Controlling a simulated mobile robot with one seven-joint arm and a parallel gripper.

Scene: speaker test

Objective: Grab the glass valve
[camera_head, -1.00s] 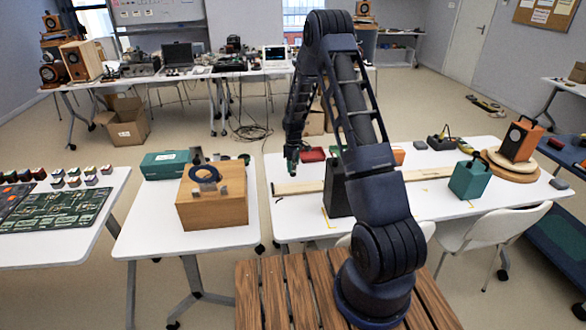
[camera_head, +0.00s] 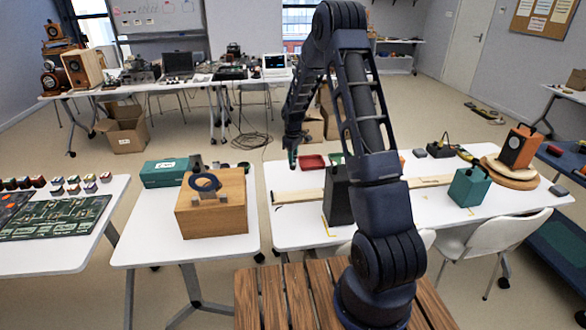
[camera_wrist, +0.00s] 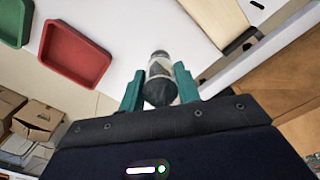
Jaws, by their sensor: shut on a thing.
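My gripper (camera_wrist: 160,88) shows in the wrist view with its two teal fingers shut on a small glass valve (camera_wrist: 160,70). The valve is a short cylinder with a clear and whitish body and dark ends. It sits between the fingers with its dark near end toward the wrist. In the head view my gripper (camera_head: 292,160) hangs pointing down at the left part of the middle white table, near the red tray. The valve is too small to make out there.
A red tray (camera_wrist: 76,56) and a green tray (camera_wrist: 14,22) lie beside the gripper. A wooden board (camera_head: 298,197) and a black box (camera_head: 338,203) stand nearer on the table (camera_head: 420,215). A wooden box with a blue ring (camera_head: 225,219) stands on the left table.

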